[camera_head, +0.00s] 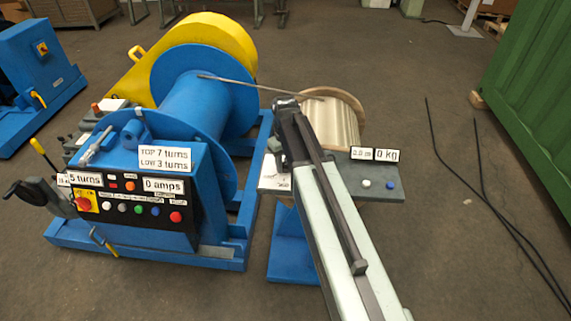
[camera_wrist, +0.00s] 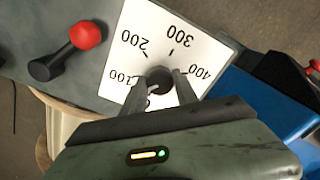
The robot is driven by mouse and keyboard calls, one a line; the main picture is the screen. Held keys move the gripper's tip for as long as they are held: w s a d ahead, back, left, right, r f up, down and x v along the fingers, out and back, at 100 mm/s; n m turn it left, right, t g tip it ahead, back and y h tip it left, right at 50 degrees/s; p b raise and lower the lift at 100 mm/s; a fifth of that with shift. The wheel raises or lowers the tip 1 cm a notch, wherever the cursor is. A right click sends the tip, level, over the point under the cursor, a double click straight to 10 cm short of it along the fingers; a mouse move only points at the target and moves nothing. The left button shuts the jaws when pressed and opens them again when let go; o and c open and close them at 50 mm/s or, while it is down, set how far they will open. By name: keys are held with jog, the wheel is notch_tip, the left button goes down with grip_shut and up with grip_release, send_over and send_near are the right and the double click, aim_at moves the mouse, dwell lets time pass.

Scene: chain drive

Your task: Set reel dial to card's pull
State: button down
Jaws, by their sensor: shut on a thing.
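The reel's dial is a dark round knob (camera_wrist: 158,78) on a white scale plate (camera_wrist: 201,50) marked 100, 200, 300 and 400 in the wrist view. My gripper (camera_wrist: 160,82) is shut on the knob, one finger on each side. The fingers hide part of the scale near 100, and I cannot tell where the pointer stands. In the head view my arm covers the knob; part of the plate (camera_head: 273,181) shows beside it. The wooden reel (camera_head: 331,120) stands behind. A card (camera_head: 164,158) on the blue winch reads TOP 7 turns, LOW 3 turns; no pull figure is legible.
A red-knobbed lever (camera_wrist: 86,36) stands close to the dial plate. Reel readouts show about 2.0 m (camera_head: 361,153) and 0 kg (camera_head: 387,155). The winch panel (camera_head: 130,203) reads 5 turns and 0 amps. A rod or line (camera_head: 240,82) spans from winch drum to reel.

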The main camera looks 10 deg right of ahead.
jog(key=m, duration=1.4)
jog(key=shift+m, duration=0.3)
jog(key=m, duration=0.3)
jog(key=shift+m, duration=0.3)
jog(key=m, duration=0.3)
jog(key=shift+m, duration=0.3)
jog(key=m, duration=0.6)
jog(key=shift+m, duration=0.3)
